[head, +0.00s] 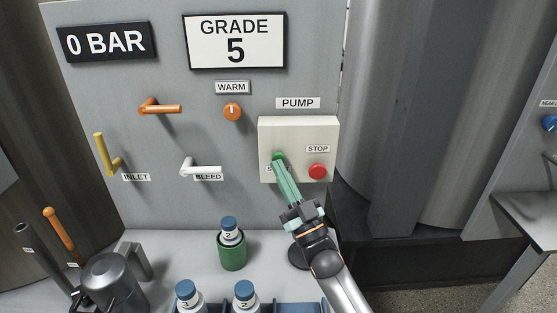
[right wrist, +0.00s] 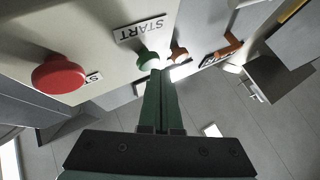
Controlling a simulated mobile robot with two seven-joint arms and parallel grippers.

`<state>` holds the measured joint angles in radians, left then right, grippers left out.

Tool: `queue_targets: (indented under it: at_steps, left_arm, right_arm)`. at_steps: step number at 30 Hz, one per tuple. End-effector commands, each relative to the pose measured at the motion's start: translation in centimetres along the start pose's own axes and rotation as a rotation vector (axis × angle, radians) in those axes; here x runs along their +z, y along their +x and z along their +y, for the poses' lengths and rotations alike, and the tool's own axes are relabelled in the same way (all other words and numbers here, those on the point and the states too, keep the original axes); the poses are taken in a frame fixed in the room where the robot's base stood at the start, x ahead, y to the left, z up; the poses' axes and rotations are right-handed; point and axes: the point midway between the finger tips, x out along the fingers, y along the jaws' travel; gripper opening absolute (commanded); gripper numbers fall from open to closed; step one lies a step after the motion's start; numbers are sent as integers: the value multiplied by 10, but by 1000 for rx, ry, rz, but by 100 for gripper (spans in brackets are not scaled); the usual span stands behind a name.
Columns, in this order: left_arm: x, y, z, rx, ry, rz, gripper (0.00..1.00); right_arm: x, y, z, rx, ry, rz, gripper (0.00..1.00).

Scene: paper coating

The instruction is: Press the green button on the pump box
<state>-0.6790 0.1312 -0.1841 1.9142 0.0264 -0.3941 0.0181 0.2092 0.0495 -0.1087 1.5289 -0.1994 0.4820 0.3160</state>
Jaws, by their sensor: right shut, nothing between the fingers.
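The cream pump box (head: 325,133) is mounted on the grey panel under a PUMP label. Its green button (head: 278,156) is at the left and shows just past my fingertips; it also shows in the right wrist view (right wrist: 148,56) beside the START label. The red STOP button (head: 317,171) is at the right of the box and also shows in the right wrist view (right wrist: 58,75). My right gripper (head: 281,166) is shut and empty, its green fingertips (right wrist: 157,72) at the green button. I cannot tell whether they touch it. My left gripper is out of view.
Left of the box are an orange knob (head: 232,111), an orange lever (head: 160,108), a white BLEED lever (head: 202,168) and a yellow INLET lever (head: 106,155). A blue-capped bottle (head: 230,232) stands in a green holder below. A metal jug (head: 113,284) stands at lower left.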

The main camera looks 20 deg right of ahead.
Motion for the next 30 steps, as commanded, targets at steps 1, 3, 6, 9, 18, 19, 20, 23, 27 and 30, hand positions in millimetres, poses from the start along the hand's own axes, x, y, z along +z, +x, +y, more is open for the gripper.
queue_targets:
  at_steps: [1,3,6,9,18,19,20,23,27,30]
  left_arm:
    - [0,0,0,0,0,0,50]
    - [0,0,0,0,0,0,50]
    - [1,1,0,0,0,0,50]
    - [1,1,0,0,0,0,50]
    - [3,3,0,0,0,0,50]
    - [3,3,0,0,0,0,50]
    - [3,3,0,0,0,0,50]
    - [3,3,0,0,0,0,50]
    - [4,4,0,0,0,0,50]
    - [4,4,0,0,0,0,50]
  right_arm:
    - [0,0,0,0,0,0,0]
    - [0,0,0,0,0,0,0]
    - [1,1,1,0,0,0,0]
    - [2,2,1,0,0,0,0]
    - [4,4,3,0,0,-1,0]
    - [4,4,3,0,0,-1,0]
    - [4,5,4,0,0,-1,0]
    - [5,5,4,0,0,-1,0]
    - [6,7,5,0,0,-1,0]
    - [6,7,5,0,0,-1,0]
